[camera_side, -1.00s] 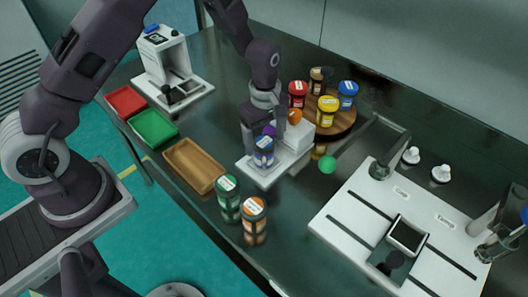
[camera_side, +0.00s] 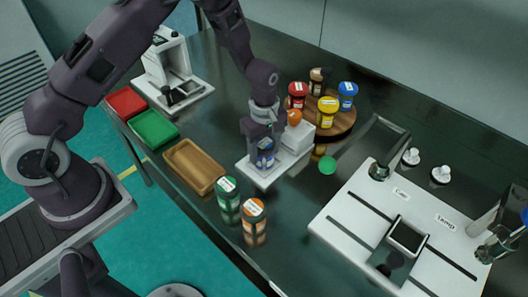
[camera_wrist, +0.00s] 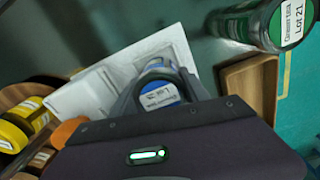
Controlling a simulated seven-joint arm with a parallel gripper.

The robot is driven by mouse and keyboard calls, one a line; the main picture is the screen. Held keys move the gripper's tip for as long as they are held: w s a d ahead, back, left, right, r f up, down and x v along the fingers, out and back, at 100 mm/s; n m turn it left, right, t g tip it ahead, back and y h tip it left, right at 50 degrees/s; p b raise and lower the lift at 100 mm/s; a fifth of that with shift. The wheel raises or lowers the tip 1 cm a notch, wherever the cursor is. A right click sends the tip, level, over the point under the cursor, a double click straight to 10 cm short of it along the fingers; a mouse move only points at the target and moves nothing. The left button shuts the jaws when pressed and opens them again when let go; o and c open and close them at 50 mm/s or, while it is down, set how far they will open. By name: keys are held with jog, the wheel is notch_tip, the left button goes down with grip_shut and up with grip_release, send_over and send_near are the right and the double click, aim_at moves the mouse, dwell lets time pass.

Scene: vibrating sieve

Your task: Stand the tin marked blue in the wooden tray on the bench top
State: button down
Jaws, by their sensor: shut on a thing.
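A tin with a blue lid and white label (camera_side: 265,158) stands upright on the white plate of a small white device (camera_side: 252,176). My gripper (camera_side: 264,146) is down over this tin and shut on it. In the wrist view the tin's blue lid (camera_wrist: 160,96) sits between my two fingers, its label only partly readable. The wooden tray (camera_side: 194,166) is empty on the bench, left of the device. Its corner also shows in the wrist view (camera_wrist: 250,85). Another blue tin (camera_side: 347,95) stands on a round wooden board at the back.
Green (camera_side: 228,198) and orange-lidded (camera_side: 254,222) tins stand near the wooden tray's front end. Red (camera_side: 126,102) and green (camera_side: 153,128) trays lie to its left. The round board (camera_side: 340,124) also holds red, yellow and dark tins. A white panel (camera_side: 340,225) lies right.

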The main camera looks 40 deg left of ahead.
notch_tip(320, 180, up, 10)
jog(key=s+a, duration=0.6)
jog(key=a, duration=0.3)
send_over(195, 168)
notch_tip(195, 168, down, 10)
jog(key=shift+f, duration=0.25)
jog(key=shift+f, duration=0.1)
jog(key=c, duration=0.6)
grip_release()
jog(key=shift+o, duration=0.2)
